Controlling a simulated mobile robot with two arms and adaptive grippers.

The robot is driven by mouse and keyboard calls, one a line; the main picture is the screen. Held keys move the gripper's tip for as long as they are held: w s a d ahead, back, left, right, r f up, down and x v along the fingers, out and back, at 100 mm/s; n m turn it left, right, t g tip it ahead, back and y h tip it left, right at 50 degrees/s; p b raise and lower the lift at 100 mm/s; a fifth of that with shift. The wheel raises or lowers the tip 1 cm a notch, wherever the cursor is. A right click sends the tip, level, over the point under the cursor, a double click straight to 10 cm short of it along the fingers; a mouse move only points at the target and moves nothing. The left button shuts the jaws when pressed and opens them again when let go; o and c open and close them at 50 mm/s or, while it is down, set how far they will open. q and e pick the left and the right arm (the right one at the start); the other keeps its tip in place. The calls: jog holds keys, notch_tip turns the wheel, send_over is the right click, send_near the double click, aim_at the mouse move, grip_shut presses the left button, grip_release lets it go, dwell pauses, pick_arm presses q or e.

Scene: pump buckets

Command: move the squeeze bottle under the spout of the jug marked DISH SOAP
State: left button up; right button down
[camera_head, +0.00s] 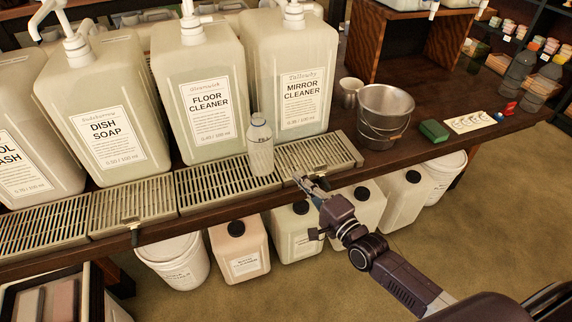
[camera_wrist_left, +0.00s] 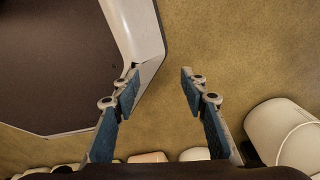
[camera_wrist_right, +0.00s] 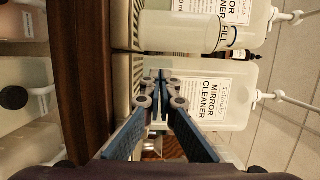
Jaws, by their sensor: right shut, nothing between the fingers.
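The squeeze bottle (camera_head: 260,148), clear with a pale cap, stands upright on the slatted drip trays between the FLOOR CLEANER jug (camera_head: 200,85) and the MIRROR CLEANER jug (camera_head: 291,75). It also shows in the right wrist view (camera_wrist_right: 185,31), beside my fingers and apart from them. The DISH SOAP jug (camera_head: 105,115) stands further left behind its own drip tray (camera_head: 132,206), with a white pump on top. My right gripper (camera_head: 300,181) is shut and empty at the shelf edge, right of the bottle. My left gripper (camera_wrist_left: 160,74) is open and empty above the floor.
A metal bucket (camera_head: 385,115), a cup (camera_head: 350,92), a green block (camera_head: 434,131) and a white card (camera_head: 469,122) sit right of the trays. Several capped canisters (camera_head: 240,250) stand below the shelf. The dish soap tray is clear.

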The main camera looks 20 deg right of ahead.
aim_at(283, 169)
jog(key=x, duration=0.9)
jog(key=shift+w+f, duration=0.1)
jog(key=shift+w, duration=0.05)
